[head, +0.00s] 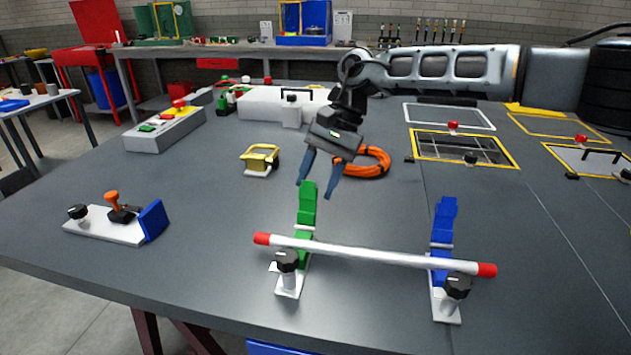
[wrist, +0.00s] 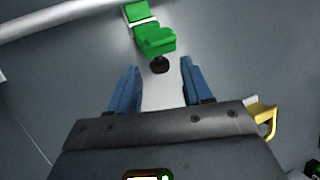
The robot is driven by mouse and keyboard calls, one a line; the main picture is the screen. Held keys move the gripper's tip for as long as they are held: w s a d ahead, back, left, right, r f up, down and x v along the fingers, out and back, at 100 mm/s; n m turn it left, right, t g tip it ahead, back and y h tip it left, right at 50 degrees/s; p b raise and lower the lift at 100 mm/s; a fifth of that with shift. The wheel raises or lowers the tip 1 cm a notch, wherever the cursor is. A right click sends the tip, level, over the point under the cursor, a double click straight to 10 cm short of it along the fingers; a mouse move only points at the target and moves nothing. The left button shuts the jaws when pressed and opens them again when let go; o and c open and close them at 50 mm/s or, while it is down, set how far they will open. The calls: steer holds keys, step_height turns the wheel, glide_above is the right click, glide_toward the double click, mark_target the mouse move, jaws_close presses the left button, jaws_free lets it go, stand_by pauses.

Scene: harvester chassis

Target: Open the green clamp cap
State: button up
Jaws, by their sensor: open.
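The green clamp (head: 306,208) stands near the table's front middle on a white base with a black knob (head: 287,260). Its green pieces rise behind a white rod (head: 370,255) with red ends. Whether its cap is folded back or closed is hard to tell. My gripper (head: 314,190) points down just above and behind the green clamp, its blue fingers apart and empty. In the wrist view, the green pieces (wrist: 155,40) lie just past the fingertips (wrist: 158,68), with a small black part between. I see no contact.
A blue clamp (head: 443,222) stands at the right under the rod's other end. An orange cable coil (head: 362,163) and a yellow-handled part (head: 260,160) lie behind. A white fixture with a blue plate (head: 153,220) is at the left. The table between is clear.

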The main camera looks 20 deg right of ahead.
steer(key=shift+s+a+f, duration=0.1)
steer(key=shift+a+f, duration=0.2)
steer(key=shift+f, duration=0.25)
jaws_close()
stand_by(0.4)
